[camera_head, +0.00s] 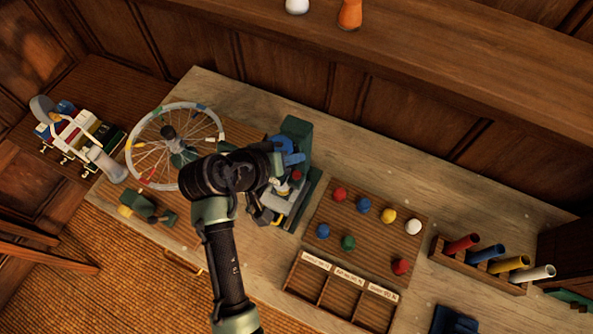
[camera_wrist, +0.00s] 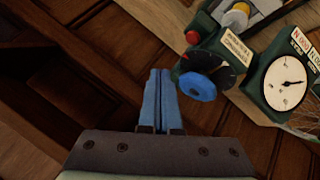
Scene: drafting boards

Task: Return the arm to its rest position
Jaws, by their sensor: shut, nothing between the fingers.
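My arm reaches over the front of the wooden table, and its wrist hangs above the middle-left of the tabletop in the head view. My gripper (camera_wrist: 161,92) shows in the wrist view as two blue fingers pressed together, with nothing between them. In the head view the arm hides part of the area around it. Close to the fingers in the wrist view is a dark green device with a blue knob (camera_wrist: 198,87), a red button (camera_wrist: 193,37) and a white dial (camera_wrist: 285,84). The fingers appear apart from the knob.
A spoked wheel (camera_head: 133,147) stands left of my arm. A board with several coloured balls (camera_head: 388,215) and a sectioned tray (camera_head: 337,294) lie to the right. A rack with coloured tubes (camera_head: 470,268) is further right. A wood-panelled wall and ledge (camera_head: 440,55) run behind.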

